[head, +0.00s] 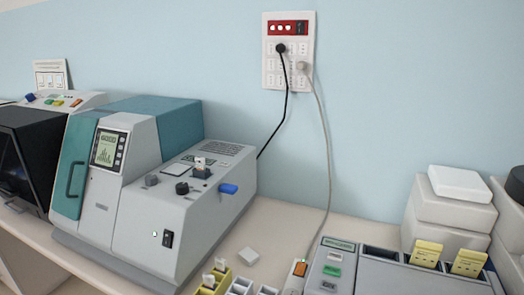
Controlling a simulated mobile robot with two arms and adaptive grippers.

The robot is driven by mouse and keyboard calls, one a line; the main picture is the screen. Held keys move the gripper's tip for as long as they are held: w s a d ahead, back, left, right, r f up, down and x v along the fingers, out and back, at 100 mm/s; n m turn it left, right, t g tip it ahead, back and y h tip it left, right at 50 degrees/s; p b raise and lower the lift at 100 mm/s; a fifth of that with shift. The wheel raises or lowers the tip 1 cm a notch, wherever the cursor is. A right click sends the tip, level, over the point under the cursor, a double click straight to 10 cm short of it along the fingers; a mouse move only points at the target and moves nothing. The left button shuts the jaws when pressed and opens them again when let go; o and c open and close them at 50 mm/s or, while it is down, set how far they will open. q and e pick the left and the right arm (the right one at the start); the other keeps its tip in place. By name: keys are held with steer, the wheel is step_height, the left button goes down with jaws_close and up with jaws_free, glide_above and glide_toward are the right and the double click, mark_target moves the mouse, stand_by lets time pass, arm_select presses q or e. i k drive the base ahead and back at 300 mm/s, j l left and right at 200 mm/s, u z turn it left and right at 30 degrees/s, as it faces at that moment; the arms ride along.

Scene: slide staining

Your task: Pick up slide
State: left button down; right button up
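Neither of my grippers is in the head view. Several small pieces that look like slides show. One pale piece (200,164) stands upright in a dark holder on top of the grey and teal machine. Two more pale pieces, one at the back (220,265) and one in front (208,280), stand upright in a yellow rack at the bottom edge. The rack's lower part is cut off by the frame. I cannot tell which one is the task's slide.
The grey and teal machine (150,215) fills the left of the bench (285,231). At right a grey staining unit (385,278) holds two yellow racks, left (426,252) and right (468,262). White boxes (450,208) are stacked behind.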

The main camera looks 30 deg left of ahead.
mark_target(200, 162)
steer(key=u, duration=1.35)
